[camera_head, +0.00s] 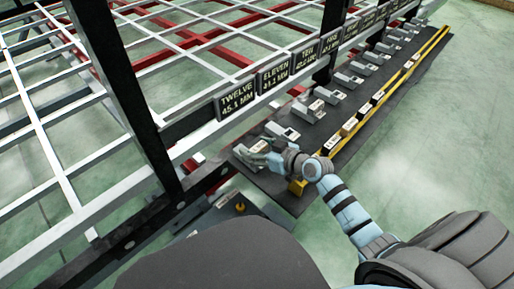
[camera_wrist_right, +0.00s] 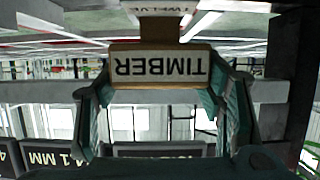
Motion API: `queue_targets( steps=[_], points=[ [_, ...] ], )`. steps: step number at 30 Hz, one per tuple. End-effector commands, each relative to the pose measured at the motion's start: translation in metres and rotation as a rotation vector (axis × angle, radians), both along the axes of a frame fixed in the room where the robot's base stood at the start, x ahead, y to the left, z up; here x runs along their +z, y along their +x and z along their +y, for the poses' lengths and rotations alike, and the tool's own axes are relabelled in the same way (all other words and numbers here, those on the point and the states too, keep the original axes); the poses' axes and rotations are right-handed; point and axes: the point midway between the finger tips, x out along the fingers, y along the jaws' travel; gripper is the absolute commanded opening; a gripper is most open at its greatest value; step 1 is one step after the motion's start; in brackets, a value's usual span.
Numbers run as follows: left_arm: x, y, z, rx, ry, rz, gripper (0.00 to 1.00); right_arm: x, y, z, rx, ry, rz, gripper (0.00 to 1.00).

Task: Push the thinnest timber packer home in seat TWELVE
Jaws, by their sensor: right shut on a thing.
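My right gripper (camera_head: 262,157) is low at the near end of the row of seats, in front of the TWELVE sign (camera_head: 237,100). In the right wrist view, my right gripper (camera_wrist_right: 160,82) is shut on a timber packer (camera_wrist_right: 158,66), a pale block with TIMBER on its face, which appears upside down. Beyond the packer is a brown block-like part (camera_wrist_right: 160,28) with partly visible lettering. Seat TWELVE is mostly hidden by the gripper in the head view, and I cannot tell how deep the packer sits. My left gripper is not in view.
Several grey seats (camera_head: 287,132) run along the dark bench (camera_head: 285,190) away to the upper right. A yellow rail (camera_head: 400,80) with several labelled blocks (camera_head: 349,127) lies along its right side. A dark upright post (camera_head: 125,95) and white chassis grid stand to the left. Green floor is clear at right.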

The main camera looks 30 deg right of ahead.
Motion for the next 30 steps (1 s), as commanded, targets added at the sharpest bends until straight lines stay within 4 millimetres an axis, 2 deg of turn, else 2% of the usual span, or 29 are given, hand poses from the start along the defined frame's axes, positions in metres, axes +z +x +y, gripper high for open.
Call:
queue_targets(
  steps=[8,25,30],
  points=[
    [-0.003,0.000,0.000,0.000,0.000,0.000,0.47,-0.003,0.000,0.000,0.000,0.000,0.000,0.35],
    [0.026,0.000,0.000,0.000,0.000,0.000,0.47,0.030,0.000,0.000,0.000,0.000,0.000,0.35],
    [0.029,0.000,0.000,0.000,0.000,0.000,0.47,0.033,0.000,0.000,0.000,0.000,0.000,0.35]
  ],
)
